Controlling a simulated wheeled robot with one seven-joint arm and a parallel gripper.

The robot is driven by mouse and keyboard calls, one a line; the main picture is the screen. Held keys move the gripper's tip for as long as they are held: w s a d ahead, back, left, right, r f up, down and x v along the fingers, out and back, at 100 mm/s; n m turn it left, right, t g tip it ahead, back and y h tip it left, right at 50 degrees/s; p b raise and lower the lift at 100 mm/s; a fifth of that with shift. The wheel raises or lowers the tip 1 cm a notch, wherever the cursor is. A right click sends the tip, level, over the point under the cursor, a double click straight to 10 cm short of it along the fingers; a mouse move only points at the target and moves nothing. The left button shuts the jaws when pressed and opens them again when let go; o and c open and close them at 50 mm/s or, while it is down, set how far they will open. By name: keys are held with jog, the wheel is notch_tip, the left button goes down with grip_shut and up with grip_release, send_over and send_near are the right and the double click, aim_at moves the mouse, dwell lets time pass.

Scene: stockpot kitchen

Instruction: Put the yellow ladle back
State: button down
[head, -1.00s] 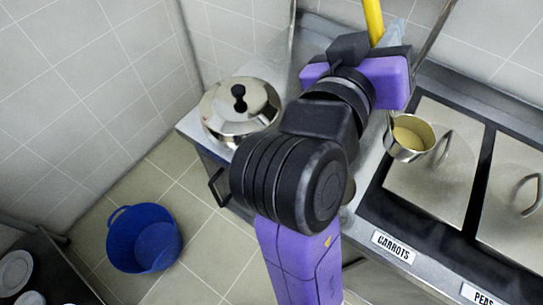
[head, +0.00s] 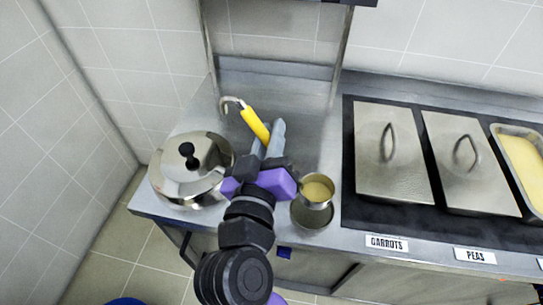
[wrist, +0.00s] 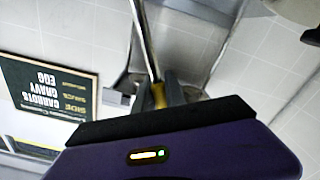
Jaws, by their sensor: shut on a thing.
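My gripper (head: 266,143) is shut on the yellow handle of the ladle (head: 254,123), above the steel counter. The handle's curved metal hook (head: 231,103) sticks out up and left beyond the fingers. A small metal bowl with a yellowish inside (head: 317,189) shows to the right of my gripper, in line with the handle; it looks like the ladle's bowl, but my gripper hides the join. In the wrist view the yellow handle (wrist: 158,95) sits between the fingers, with a metal shaft (wrist: 145,38) running upward.
A lidded steel pot (head: 190,180) stands left of my gripper. A round metal vessel (head: 313,216) sits below the small bowl. Lidded trays (head: 392,150) fill the right. Metal posts (head: 345,45) rise behind the counter. The wrist view shows an upside-down menu board (wrist: 45,88).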

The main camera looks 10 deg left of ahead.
notch_tip(320, 180, down, 6)
dwell(0.5)
jog(key=shift+f+b, duration=0.2)
jog(key=shift+b, duration=0.1)
jog(key=c, duration=1.4)
grip_release()
jog(key=s+b, duration=0.2)
jog(key=s, duration=1)
jog(key=shift+a, duration=0.2)
